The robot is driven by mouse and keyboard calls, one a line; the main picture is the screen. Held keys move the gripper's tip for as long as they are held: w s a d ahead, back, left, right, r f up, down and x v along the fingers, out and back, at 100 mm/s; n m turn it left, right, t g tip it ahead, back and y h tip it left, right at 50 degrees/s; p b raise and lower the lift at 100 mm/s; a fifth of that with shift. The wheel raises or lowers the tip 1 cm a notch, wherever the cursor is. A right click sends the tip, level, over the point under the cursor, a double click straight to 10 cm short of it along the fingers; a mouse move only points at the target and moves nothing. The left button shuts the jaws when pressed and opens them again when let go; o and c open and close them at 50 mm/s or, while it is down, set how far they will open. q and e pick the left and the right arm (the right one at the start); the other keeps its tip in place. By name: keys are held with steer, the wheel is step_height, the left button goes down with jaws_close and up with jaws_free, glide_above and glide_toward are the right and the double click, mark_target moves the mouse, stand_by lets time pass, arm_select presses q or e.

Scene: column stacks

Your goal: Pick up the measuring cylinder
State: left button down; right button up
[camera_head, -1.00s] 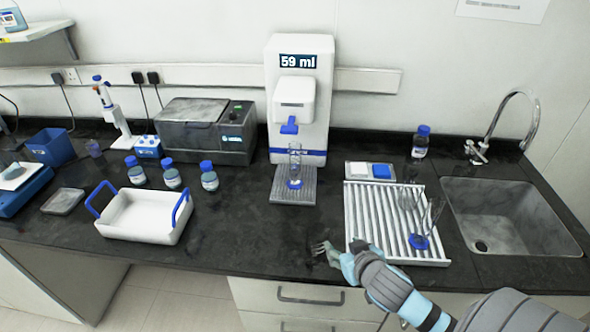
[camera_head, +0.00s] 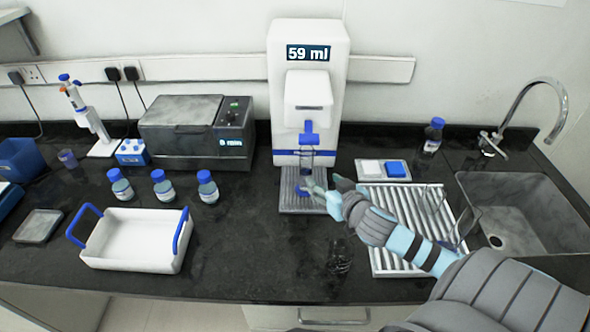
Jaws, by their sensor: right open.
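The measuring cylinder (camera_head: 306,160) is clear with a blue base and stands upright on the grey grated platform (camera_head: 288,203) under the spout of the white dispenser (camera_head: 307,90), whose display reads 59 ml. My right gripper (camera_head: 318,187) is open at the lower right of the cylinder. Its fingers overlap the cylinder's lower part in the picture, and I cannot tell whether they touch it. My left gripper is out of view.
A ridged white drying rack (camera_head: 395,262) with glassware lies under and beside my right arm, left of the sink (camera_head: 520,210). A white tray with blue handles (camera_head: 130,255) and several blue-capped bottles (camera_head: 163,187) stand at the left. The front middle counter is mostly clear.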

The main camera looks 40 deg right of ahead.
mark_target(308, 175)
steer(key=x, duration=0.5)
steer(key=shift+w+f+b, duration=0.1)
steer(key=shift+w+b, duration=0.15)
steer(key=shift+b, duration=0.15)
steer(key=shift+w+f, duration=0.1)
steer(key=shift+w, duration=0.25)
steer(key=x, duration=0.4)
steer(key=a+f+b+x, duration=0.1)
steer(key=x, duration=0.1)
steer(key=shift+d, duration=0.1)
steer(key=shift+s, duration=0.1)
steer(key=shift+c, duration=0.3)
steer(key=shift+r, duration=0.1)
steer(key=c, duration=0.4)
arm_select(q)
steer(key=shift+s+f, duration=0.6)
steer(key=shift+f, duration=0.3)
arm_select(e)
jaws_close()
